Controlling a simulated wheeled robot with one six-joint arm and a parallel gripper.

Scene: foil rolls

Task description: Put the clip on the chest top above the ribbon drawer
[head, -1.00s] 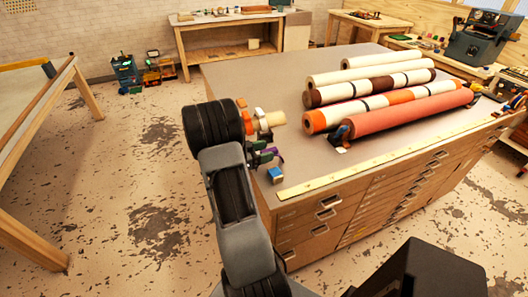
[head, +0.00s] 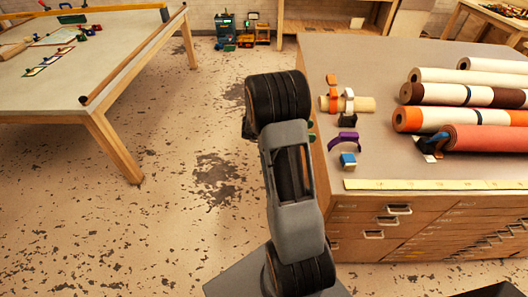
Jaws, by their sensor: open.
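Several clip-like pieces lie near the left edge of the chest top (head: 385,150): an orange one (head: 332,84) and a white one (head: 349,100) around a short pale roll (head: 366,104), a black one (head: 348,121) and a purple one (head: 344,142). A bit of green (head: 311,132) shows at the chest's left edge, partly behind my arm. I cannot tell which is the task's clip. The drawers (head: 348,218) are shut and their labels are too small to read, so I cannot pick out the ribbon drawer. My gripper is hidden; only my arm links show.
A small blue block (head: 348,160) and a yellow rule (head: 430,184) lie along the chest's front. Large rolls (head: 468,94) cover its right side. A table (head: 90,45) with small items stands at the left. Open floor (head: 190,170) lies between.

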